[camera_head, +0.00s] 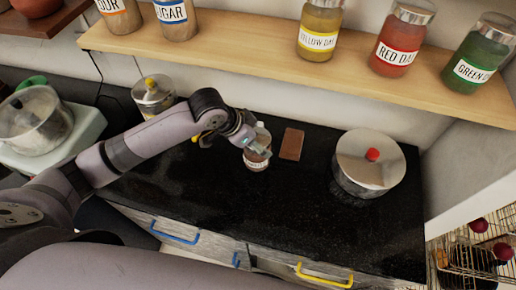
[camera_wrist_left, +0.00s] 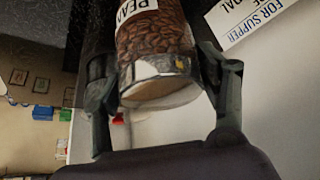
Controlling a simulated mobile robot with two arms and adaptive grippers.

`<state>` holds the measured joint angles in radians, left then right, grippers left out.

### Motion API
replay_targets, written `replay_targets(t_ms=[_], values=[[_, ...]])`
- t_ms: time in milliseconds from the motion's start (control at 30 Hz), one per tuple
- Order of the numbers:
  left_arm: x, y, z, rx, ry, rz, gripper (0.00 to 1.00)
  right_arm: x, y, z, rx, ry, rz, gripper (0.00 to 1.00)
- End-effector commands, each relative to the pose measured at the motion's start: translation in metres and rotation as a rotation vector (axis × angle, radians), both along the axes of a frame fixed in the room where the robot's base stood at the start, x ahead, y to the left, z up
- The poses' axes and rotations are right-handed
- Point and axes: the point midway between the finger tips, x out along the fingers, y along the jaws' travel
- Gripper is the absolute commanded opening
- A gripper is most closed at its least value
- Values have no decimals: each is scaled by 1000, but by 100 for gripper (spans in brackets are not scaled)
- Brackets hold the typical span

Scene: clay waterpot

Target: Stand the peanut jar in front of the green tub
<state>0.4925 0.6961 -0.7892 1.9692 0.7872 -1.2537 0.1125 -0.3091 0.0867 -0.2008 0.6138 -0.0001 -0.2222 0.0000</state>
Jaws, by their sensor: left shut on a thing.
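My left gripper (camera_head: 250,145) is shut on the peanut jar (camera_head: 257,158), a small clear jar with brown contents and a pale label. In the left wrist view the jar (camera_wrist_left: 155,40) sits between the two fingers (camera_wrist_left: 160,95), its label partly readable as "PEAN" and its metallic end towards the camera. I cannot tell whether the jar touches the black counter (camera_head: 270,205) or hangs just above it. I cannot make out a green tub for certain; a bit of green (camera_head: 30,82) shows behind a pot at far left. My right gripper is not in view.
A brown block (camera_head: 292,144) lies just right of the jar. A steel pot with a red knob (camera_head: 372,155) stands further right. A canister (camera_head: 153,92) stands behind my left arm. A wooden shelf (camera_head: 270,55) with labelled jars overhangs the back. The counter's front middle is clear.

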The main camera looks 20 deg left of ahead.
Motion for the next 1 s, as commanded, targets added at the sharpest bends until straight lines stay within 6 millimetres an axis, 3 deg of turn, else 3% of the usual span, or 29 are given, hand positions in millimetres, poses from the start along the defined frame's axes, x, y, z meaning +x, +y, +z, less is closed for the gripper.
replay_targets(t_ms=[200, 367, 700, 733, 1000], values=[[0, -1, -25, -1, 1, 0, 6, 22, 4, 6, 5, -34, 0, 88], [0, -1, -39, -3, -3, 0, 6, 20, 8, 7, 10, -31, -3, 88], [0, -1, -42, -2, -2, 0, 6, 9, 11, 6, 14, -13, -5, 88], [0, 0, -43, 0, 0, 0, 68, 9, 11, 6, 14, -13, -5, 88], [-1, 0, -43, -1, -1, 0, 86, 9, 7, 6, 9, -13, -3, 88]])
